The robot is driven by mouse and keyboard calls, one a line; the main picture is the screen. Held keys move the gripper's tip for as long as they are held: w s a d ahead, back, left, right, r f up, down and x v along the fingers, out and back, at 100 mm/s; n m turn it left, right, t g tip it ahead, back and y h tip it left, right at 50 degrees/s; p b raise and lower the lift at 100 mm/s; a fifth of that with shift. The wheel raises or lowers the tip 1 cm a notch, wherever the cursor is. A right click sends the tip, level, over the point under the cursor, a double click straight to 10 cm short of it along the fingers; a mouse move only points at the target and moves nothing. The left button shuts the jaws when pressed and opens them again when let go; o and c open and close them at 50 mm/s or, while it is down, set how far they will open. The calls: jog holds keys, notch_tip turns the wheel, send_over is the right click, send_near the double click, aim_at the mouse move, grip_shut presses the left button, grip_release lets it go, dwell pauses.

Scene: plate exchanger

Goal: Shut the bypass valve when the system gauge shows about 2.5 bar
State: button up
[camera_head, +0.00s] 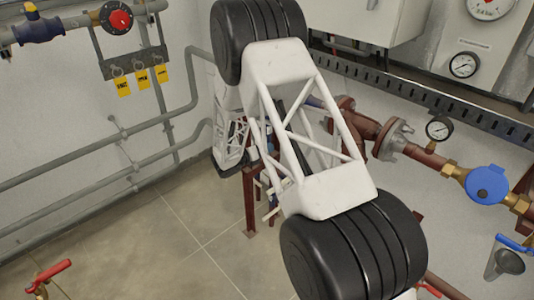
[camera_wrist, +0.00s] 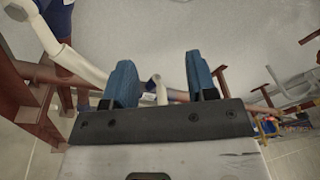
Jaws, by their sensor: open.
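My gripper (camera_wrist: 163,80) shows in the wrist view as two blue fingers, spread apart with nothing gripped between them. Behind them are blurred pipes and a pale wall. In the head view my arm hides most of the middle, and the gripper cannot be made out clearly. A dial gauge (camera_head: 438,128) stands on the brown pipe, another gauge (camera_head: 463,64) is on the grey panel, and a larger one (camera_head: 490,6) is cut off at the top. Their readings are too small to tell. Which valve is the bypass valve cannot be told.
A blue round fitting (camera_head: 487,184) sits on the brown pipe, with a blue lever (camera_head: 515,243) below. A red round knob (camera_head: 117,20) is at upper left, above yellow tags (camera_head: 143,81). A red-handled valve (camera_head: 50,275) is at lower left. The tiled floor (camera_head: 170,240) is partly clear.

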jog(key=w+a+f+n+t, duration=0.1)
jog(key=a+f+n+t, duration=0.1)
jog(key=a+f, duration=0.3)
notch_tip(320, 180, down, 3)
jog(key=shift+w+r+n+t+y, duration=0.2)
jog(key=shift+w+n+t+y, duration=0.15)
jog(key=shift+n, duration=0.55)
jog(key=shift+s+d, duration=0.1)
jog(key=x, duration=0.7)
jog(key=shift+w+d, duration=0.3)
jog(key=shift+c, duration=0.4)
grip_shut()
